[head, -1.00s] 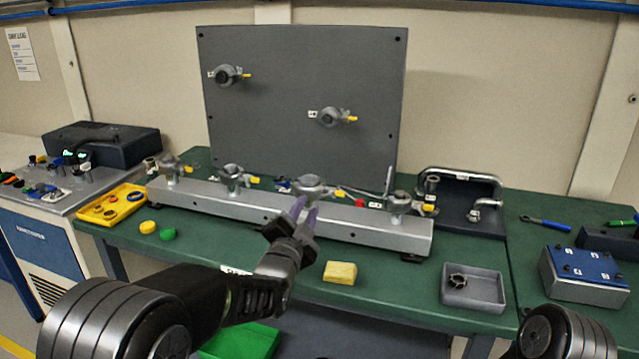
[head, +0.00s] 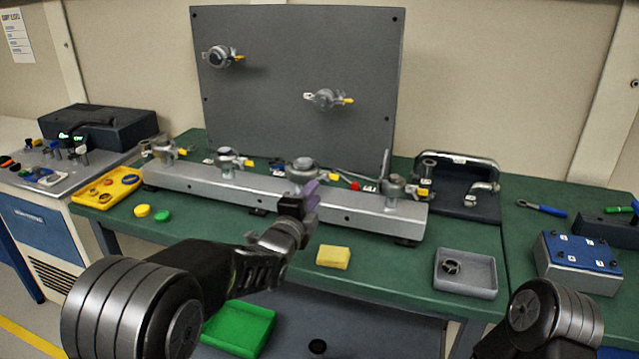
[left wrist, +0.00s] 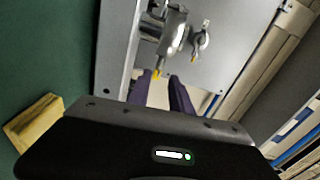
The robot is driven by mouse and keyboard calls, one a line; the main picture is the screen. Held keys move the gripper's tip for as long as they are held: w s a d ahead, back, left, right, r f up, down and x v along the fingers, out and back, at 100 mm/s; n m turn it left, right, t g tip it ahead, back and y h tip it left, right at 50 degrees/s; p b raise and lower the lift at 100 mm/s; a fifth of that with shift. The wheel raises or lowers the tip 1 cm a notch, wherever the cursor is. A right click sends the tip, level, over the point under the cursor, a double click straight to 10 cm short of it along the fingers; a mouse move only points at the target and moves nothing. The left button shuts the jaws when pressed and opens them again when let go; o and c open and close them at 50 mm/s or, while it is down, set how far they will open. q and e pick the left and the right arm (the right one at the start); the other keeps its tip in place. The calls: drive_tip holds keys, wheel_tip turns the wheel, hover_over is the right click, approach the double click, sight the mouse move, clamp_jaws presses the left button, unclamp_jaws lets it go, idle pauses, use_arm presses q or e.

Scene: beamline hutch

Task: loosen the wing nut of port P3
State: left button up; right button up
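A grey rail (head: 240,196) on the green bench carries a row of several metal clamped ports with yellow-tipped wing nuts. The port labels are too small to read, so I cannot tell for sure which is P3. The third port from the left (head: 304,170) is nearest my left gripper (head: 309,193), which is just in front of and below it. In the left wrist view, the purple fingers (left wrist: 160,92) are apart with nothing between them. A clamp (left wrist: 172,32) with a yellow tip (left wrist: 156,73) lies beyond the fingertips. My right gripper is out of view.
An upright grey panel (head: 290,130) behind the rail bears two more ports. A yellow block (head: 333,257), a grey tray (head: 465,285) holding a dark part, and yellow and green caps lie in front of the rail. A blue-topped box (head: 580,252) stands at right.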

sight(323, 179)
use_arm(q)
drive_tip(key=p+x, duration=0.1)
drive_tip(key=x, duration=0.4)
drive_tip(key=shift+w+d, duration=0.1)
drive_tip(key=shift+w, duration=0.1)
drive_tip(key=shift+c, duration=0.5)
clamp_jaws()
idle(0.7)
